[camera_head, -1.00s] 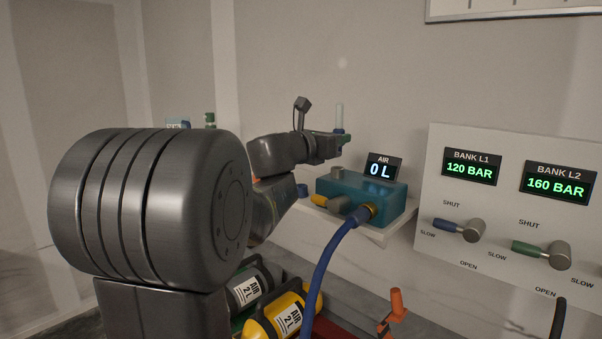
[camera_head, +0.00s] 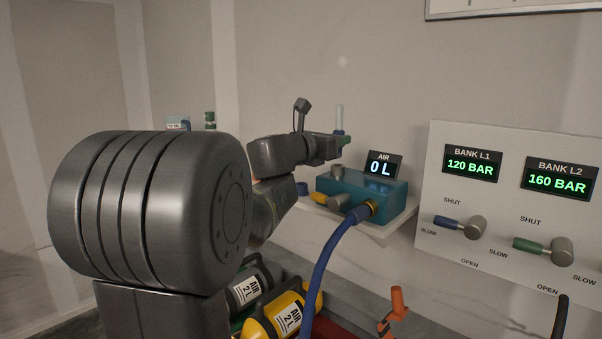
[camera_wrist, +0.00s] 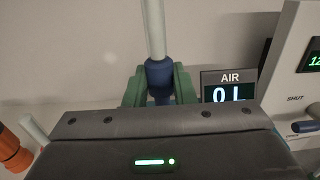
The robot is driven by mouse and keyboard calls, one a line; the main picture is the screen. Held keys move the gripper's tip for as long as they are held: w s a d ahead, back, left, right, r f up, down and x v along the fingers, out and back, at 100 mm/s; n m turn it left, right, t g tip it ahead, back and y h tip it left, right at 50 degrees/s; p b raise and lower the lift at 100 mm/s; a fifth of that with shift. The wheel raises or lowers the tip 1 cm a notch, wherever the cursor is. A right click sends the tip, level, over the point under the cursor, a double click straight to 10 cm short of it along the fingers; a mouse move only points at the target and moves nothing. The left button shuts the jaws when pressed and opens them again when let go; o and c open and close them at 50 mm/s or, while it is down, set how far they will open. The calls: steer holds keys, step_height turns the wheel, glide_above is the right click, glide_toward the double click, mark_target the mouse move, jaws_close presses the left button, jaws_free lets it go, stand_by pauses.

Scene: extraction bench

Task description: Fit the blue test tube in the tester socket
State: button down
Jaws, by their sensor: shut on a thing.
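My gripper (camera_head: 342,138) has green jaws and is shut on the blue test tube (camera_head: 339,118), a pale clear tube with a blue lower part. The tube is upright in the head view. In the wrist view the tube's blue part (camera_wrist: 159,78) sits between the green jaws (camera_wrist: 160,88), with the pale glass above. The teal tester box (camera_head: 385,192) stands on a white shelf below my gripper, with a grey round fitting (camera_head: 337,171) on its top. The tube is above the box and apart from it. The tube's lower end is hidden in the wrist view.
An AIR display (camera_head: 381,165) reading 0 L stands behind the box. A blue hose (camera_head: 325,262) runs down from its front. A panel with gauges and levers (camera_head: 436,180) is at right. A green-topped tube (camera_head: 210,120) is at back left.

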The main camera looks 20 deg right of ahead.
mark_target(335, 167)
steer(key=shift+f+b, duration=2)
steer(key=shift+f, duration=0.2)
steer(key=c, duration=1.1)
jaws_free()
steer(key=shift+a, duration=0.1)
steer(key=v, duration=1.3)
steer(key=shift+s+a, duration=0.2)
steer(key=shift+a, duration=0.1)
steer(key=x, duration=1.3)
steer(key=shift+w+d, duration=0.15)
steer(key=shift+d, duration=0.2)
steer(key=shift+w+d+r+p, duration=0.1)
steer(key=shift+r+p, duration=0.2)
